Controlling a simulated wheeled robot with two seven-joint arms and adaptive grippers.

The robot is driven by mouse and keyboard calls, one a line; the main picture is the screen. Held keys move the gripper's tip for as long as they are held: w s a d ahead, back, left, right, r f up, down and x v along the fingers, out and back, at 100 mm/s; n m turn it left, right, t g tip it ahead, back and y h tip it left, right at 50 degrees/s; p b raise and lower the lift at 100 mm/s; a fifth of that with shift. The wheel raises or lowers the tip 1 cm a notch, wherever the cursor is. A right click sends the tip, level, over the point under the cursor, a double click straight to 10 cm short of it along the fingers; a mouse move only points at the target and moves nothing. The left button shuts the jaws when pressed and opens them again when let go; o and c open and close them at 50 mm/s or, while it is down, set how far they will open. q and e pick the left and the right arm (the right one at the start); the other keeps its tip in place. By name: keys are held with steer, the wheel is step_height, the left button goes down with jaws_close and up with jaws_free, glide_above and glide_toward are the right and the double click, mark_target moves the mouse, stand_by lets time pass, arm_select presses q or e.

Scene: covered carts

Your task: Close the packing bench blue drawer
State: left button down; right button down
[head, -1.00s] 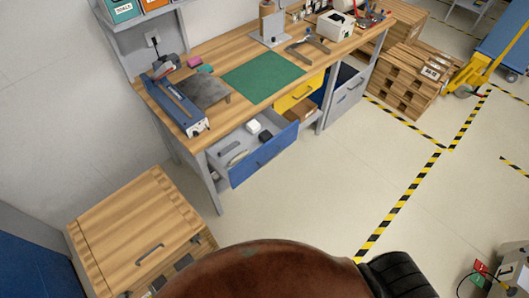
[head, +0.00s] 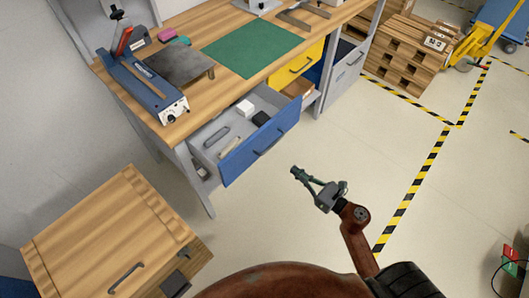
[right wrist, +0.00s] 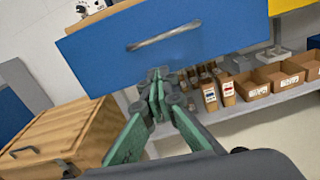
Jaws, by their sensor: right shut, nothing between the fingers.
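The blue drawer (head: 262,143) of the packing bench (head: 190,118) is pulled out, and its open top shows a white box and several small items inside. In the right wrist view its blue front (right wrist: 200,35) with a grey bar handle (right wrist: 163,36) fills the upper part. My right gripper (head: 297,172) is in front of the drawer, to the right of and below its front in the head view, apart from it. Its green fingers (right wrist: 157,95) are shut and empty, and show below the handle in the right wrist view. My left gripper is not in view.
A wooden crate (head: 110,235) with a handle stands at the lower left. Cardboard bins (right wrist: 245,87) sit on a shelf below.

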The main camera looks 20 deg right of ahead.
steer(key=n, duration=0.1)
glide_toward(262, 146)
steer(key=x, duration=0.5)
steer(key=shift+w+a+r, duration=0.15)
steer(key=shift+w, duration=0.1)
steer(key=shift+w+a+b, duration=0.2)
steer(key=shift+w+b, duration=0.1)
steer(key=shift+w, duration=0.25)
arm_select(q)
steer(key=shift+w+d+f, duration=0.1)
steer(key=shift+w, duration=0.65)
arm_select(e)
steer(key=shift+w, duration=0.1)
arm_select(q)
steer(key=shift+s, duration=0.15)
arm_select(e)
steer(key=shift+w, duration=0.1)
